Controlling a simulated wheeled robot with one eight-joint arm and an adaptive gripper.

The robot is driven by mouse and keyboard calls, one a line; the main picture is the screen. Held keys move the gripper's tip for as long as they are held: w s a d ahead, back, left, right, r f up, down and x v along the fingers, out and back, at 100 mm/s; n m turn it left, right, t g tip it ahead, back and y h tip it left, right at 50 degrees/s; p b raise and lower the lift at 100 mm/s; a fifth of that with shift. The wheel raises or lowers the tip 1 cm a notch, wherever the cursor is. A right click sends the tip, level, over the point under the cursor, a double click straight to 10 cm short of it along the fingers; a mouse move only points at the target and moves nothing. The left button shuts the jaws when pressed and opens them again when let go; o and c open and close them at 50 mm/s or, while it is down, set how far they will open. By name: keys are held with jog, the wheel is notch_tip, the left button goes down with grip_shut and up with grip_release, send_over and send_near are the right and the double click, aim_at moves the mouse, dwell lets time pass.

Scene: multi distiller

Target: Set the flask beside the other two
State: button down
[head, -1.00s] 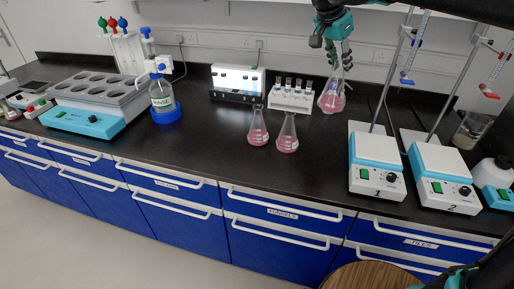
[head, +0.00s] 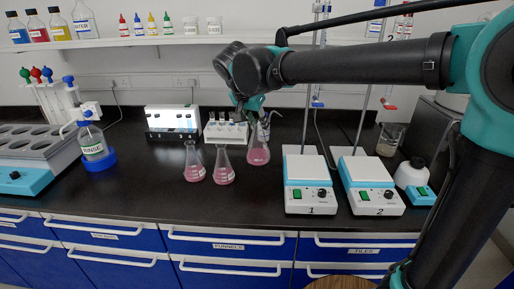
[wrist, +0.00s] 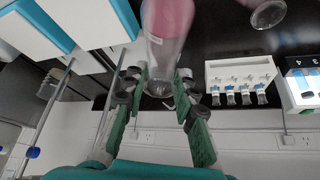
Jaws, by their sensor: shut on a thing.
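My gripper (head: 256,110) is shut on the neck of a conical flask (head: 258,152) with pink liquid, which hangs upright below it. In the wrist view the fingers (wrist: 162,82) lie on both sides of the glass neck of the held flask (wrist: 168,22). Two similar pink flasks stand on the black bench: one at the left (head: 194,168) and one in the middle (head: 223,170). The held flask is just right of the middle one and a little farther back, with a small gap. I cannot tell whether its base touches the bench.
A white vial rack (head: 226,134) stands close behind the flasks. Hotplate 1 (head: 309,168) and hotplate 2 (head: 366,172) with stands are to the right. A rinse bottle (head: 93,143) stands at the left. The bench in front of the flasks is clear.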

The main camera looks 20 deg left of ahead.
aim_at(258, 147)
jog(key=shift+f, duration=4.45)
jog(key=c, duration=1.2)
grip_release()
jog(key=v, duration=1.2)
